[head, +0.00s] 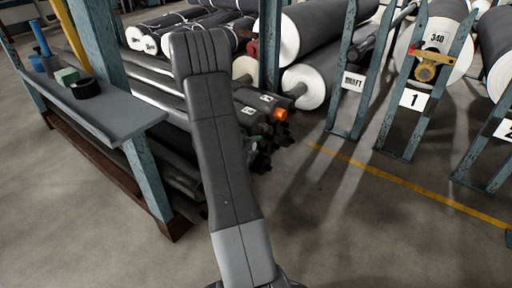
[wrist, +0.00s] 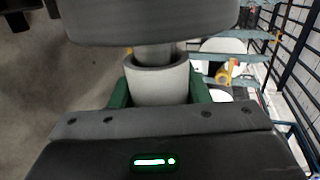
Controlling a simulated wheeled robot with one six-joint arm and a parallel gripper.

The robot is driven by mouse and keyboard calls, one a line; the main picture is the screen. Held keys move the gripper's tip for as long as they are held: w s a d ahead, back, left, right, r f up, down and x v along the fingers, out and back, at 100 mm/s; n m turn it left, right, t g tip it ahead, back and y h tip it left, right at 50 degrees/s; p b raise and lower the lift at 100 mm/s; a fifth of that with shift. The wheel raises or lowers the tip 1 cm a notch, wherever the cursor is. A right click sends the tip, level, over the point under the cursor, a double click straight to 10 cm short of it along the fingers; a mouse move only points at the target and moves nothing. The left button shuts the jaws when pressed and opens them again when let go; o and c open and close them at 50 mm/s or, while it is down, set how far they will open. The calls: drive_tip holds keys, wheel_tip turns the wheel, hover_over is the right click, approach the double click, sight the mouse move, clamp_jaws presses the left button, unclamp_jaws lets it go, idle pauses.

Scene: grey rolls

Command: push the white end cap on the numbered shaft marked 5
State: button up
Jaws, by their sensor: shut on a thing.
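In the wrist view, my gripper (wrist: 160,84) has green fingers shut on a pale, hollow cylinder, the white end cap (wrist: 157,88). The cap's open rim faces a short grey shaft (wrist: 155,52) that sticks out from a wide grey roll (wrist: 150,20). The shaft's end appears within the cap's mouth, though I cannot tell how deep. No number shows on this shaft, so a 5 cannot be read. In the head view my gripper is hidden behind my own arm.
In the head view, several rolls lie on racks behind my arm. A stand marked 1 (head: 411,99) is at right. A shelf (head: 110,118) holding a black ring (head: 86,88) and a green block (head: 67,76) is at left. The floor (head: 370,225) at front right is clear.

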drive_tip(key=shift+w+a, duration=0.6)
drive_tip(key=shift+a, duration=0.25)
drive_tip(key=o, duration=1)
drive_tip(key=shift+o, duration=0.2)
